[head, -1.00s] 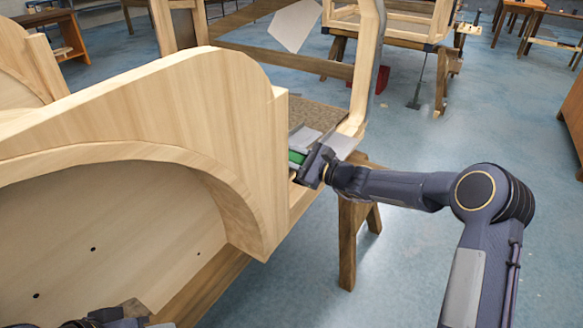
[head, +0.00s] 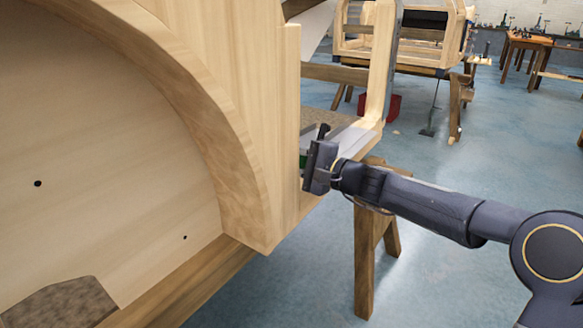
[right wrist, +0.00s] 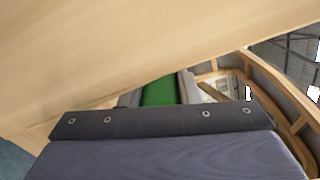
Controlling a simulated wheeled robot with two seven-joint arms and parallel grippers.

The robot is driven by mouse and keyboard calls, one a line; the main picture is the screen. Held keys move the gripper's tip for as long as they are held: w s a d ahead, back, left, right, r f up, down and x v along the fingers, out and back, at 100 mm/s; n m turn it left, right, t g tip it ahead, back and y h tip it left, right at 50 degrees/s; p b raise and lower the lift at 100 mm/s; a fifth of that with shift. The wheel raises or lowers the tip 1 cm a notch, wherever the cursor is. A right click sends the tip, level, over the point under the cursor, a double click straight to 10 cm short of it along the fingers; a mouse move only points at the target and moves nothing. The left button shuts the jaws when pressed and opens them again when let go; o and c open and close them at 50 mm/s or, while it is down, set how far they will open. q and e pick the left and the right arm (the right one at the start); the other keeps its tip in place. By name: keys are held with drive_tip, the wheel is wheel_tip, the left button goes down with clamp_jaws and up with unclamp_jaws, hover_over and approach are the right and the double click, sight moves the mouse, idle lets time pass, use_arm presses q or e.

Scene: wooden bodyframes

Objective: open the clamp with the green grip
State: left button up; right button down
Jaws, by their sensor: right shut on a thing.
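The clamp's green grip (head: 303,160) shows as a small sliver in the head view, beside the edge of the upright wooden panel. It shows larger in the right wrist view (right wrist: 158,92), just beyond the dark gripper body, with grey parts of the clamp on either side. My right gripper (head: 309,168) is at the green grip and shut on it. Its fingertips are mostly hidden in both views. Most of the clamp is hidden behind the panel and the gripper. My left gripper is not in view.
The large curved wooden panel (head: 215,90) stands close to the left of my right gripper. A wooden trestle (head: 369,240) stands below my right forearm. Another wooden frame (head: 400,48) is at the back. The blue floor to the right is open.

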drive_tip(key=shift+f, duration=0.2)
idle(0.3)
drive_tip(key=c, duration=1.1)
unclamp_jaws()
drive_tip(key=shift+s, duration=0.1)
drive_tip(key=v, duration=0.7)
drive_tip(key=shift+s+d, duration=0.2)
drive_tip(key=shift+d, duration=0.1)
drive_tip(key=shift+s+d, duration=0.1)
